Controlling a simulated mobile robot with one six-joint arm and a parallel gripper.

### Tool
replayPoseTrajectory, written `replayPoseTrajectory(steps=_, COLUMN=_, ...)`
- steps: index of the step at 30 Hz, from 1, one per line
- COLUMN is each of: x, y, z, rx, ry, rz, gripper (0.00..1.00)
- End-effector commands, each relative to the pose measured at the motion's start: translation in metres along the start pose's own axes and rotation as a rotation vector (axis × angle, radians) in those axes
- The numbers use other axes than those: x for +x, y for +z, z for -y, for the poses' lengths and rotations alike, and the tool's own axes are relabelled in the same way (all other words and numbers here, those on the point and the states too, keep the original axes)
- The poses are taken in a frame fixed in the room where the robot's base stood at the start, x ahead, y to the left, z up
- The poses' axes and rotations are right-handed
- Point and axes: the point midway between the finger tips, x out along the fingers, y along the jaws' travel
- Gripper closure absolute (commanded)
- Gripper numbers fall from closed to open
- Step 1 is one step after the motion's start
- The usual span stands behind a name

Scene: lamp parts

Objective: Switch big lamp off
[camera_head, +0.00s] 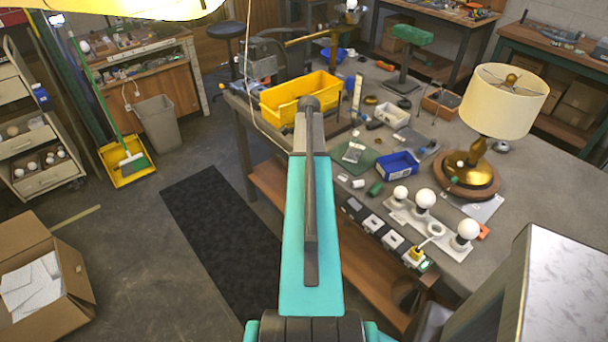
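A large table lamp (505,100) with a cream drum shade and a rounded brass body stands on the right part of the workbench (540,160). Its brass body (470,165) rests on a round wooden base (468,185). I cannot tell from the shade whether its bulb is lit. A switch on it is too small to make out. My teal arm reaches up the middle of the view, left of the lamp and apart from it. My gripper cannot be made out; no fingers show.
Light bulbs on a white holder (435,220) and a row of switch boxes (383,230) sit at the bench's front edge. A yellow bin (300,97) and a blue bin (398,166) stand farther left. A bright yellow shade (120,8) hangs at the top. A dark floor mat (220,235) lies clear.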

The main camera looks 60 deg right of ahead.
Motion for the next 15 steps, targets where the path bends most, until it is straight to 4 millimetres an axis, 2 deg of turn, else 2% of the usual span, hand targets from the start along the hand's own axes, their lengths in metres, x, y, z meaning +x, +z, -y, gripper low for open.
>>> replayPoseTrajectory(steps=15, x=0.0056, y=0.0003, z=0.0001, rx=0.0, ry=0.0, rz=0.0, gripper=1.0)
